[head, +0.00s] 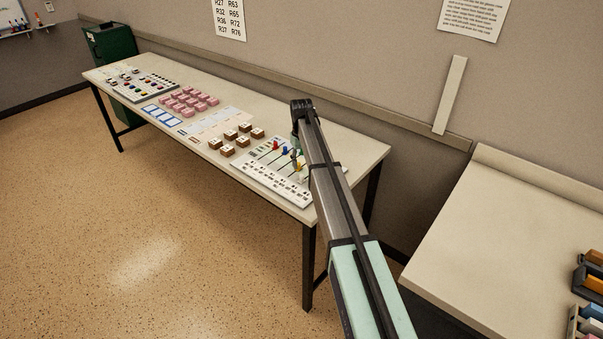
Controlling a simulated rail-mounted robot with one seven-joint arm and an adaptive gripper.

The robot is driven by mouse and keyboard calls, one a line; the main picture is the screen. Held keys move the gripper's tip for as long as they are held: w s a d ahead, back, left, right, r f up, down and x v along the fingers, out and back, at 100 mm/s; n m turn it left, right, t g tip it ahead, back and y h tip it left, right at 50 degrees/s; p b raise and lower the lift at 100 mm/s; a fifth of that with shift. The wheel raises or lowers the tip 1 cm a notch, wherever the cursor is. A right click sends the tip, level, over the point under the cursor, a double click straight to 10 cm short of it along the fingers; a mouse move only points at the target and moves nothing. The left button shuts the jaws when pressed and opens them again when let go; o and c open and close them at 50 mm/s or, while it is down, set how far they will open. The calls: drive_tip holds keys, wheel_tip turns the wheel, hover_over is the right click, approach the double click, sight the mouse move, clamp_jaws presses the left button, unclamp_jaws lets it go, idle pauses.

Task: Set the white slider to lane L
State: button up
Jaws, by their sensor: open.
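The slider panel (262,171) lies at the near right end of the long table, a pale board with dark slots and a row of small marked labels along its front edge. Red, blue, green and yellow knobs show on it. I cannot pick out the white slider; my arm covers the panel's right part. My gripper (296,157) points down over the panel among the knobs, small and partly hidden by my arm. It is open, and I cannot tell whether it touches a knob. The lane letters are too small to read.
On the long table (347,142), left of the panel, stand brown blocks (228,151), pink blocks (187,103), blue-framed cards (161,115) and another control board (144,87). A second table (500,240) at right holds trays at its edge. A wall rises behind.

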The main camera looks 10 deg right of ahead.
sight(301, 175)
wheel_tip(301, 175, down, 7)
drive_tip(key=shift+f+p, duration=0.1)
drive_tip(key=shift+p, duration=0.75)
clamp_jaws()
